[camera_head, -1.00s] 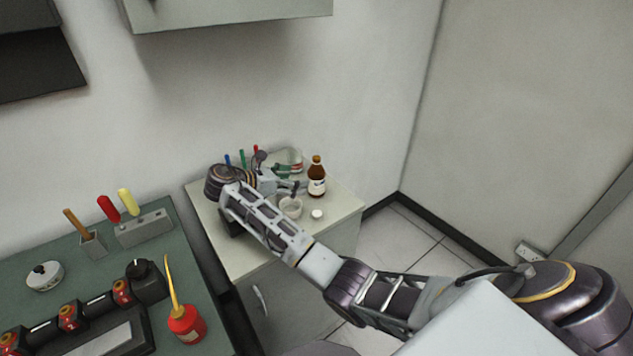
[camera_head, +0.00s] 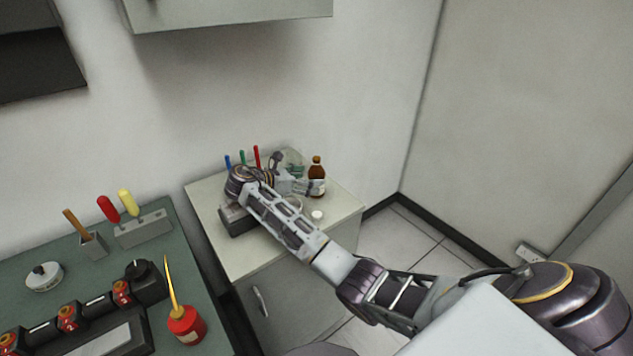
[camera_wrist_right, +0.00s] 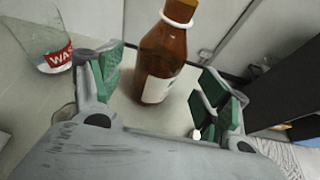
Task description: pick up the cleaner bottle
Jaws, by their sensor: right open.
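The cleaner bottle (camera_head: 317,170) is brown with a pale label and stands upright near the back right of the small cabinet top. In the right wrist view the bottle (camera_wrist_right: 164,58) stands between the two green-padded fingers, tilted in the picture. My right gripper (camera_head: 304,186) is open and reaches the bottle from the left; its fingers (camera_wrist_right: 165,95) lie on either side of the bottle, with visible gaps. Part of the bottle's lower body is hidden by the gripper in the head view. My left gripper is not in view.
A clear container with a red label (camera_wrist_right: 45,45) stands left of the bottle. A small white cap (camera_head: 317,215) lies in front of it. Blue, green and red-handled tools (camera_head: 256,157) stand behind my wrist. A green-topped bench (camera_head: 190,262) is at left.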

